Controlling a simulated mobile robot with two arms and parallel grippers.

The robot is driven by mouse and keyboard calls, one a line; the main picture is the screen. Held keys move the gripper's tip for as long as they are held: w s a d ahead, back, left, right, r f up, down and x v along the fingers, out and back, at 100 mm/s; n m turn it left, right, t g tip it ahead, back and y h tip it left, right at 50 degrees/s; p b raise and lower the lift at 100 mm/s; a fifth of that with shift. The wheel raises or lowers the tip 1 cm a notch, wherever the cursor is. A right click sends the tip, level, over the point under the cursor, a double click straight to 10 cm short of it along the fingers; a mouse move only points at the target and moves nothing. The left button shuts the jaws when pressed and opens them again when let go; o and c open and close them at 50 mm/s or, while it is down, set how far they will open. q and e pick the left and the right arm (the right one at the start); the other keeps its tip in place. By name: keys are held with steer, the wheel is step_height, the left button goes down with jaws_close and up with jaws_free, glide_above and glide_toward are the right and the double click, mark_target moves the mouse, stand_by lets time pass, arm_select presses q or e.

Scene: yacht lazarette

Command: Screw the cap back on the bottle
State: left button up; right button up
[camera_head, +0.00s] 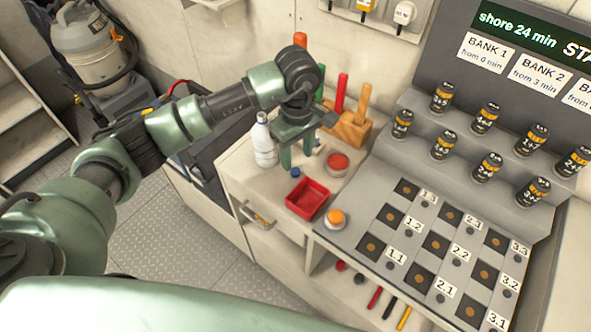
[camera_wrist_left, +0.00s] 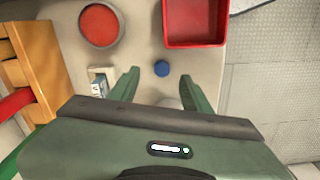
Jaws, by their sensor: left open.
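A white bottle (camera_head: 264,145) stands upright on the counter, left of my left gripper in the head view. A small blue cap (camera_head: 295,172) lies on the counter to the right of the bottle. My left gripper (camera_head: 297,160) points down above the counter, its fingers apart and empty. In the left wrist view the cap (camera_wrist_left: 162,69) shows just beyond and between the fingertips of the left gripper (camera_wrist_left: 160,78). A pale rounded shape (camera_wrist_left: 168,102) shows partly under the gripper there; I cannot tell whether it is the bottle. My right gripper is not in view.
A red tray (camera_head: 308,198) and a round red-topped tin (camera_head: 337,165) stand near the cap. A wooden tool block (camera_head: 350,131) is behind. An orange button (camera_head: 336,217) and a grid board (camera_head: 420,245) lie right. A small pale object (camera_wrist_left: 99,83) sits beside one finger.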

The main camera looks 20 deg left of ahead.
mark_target(296, 171)
arm_select(q)
step_height(296, 171, down, 4)
steer(key=shift+s+a+r+p, duration=0.1)
steer(key=shift+s+r+p, duration=0.05)
steer(key=shift+p, duration=0.75)
steer(key=shift+f, duration=0.6)
jaws_close()
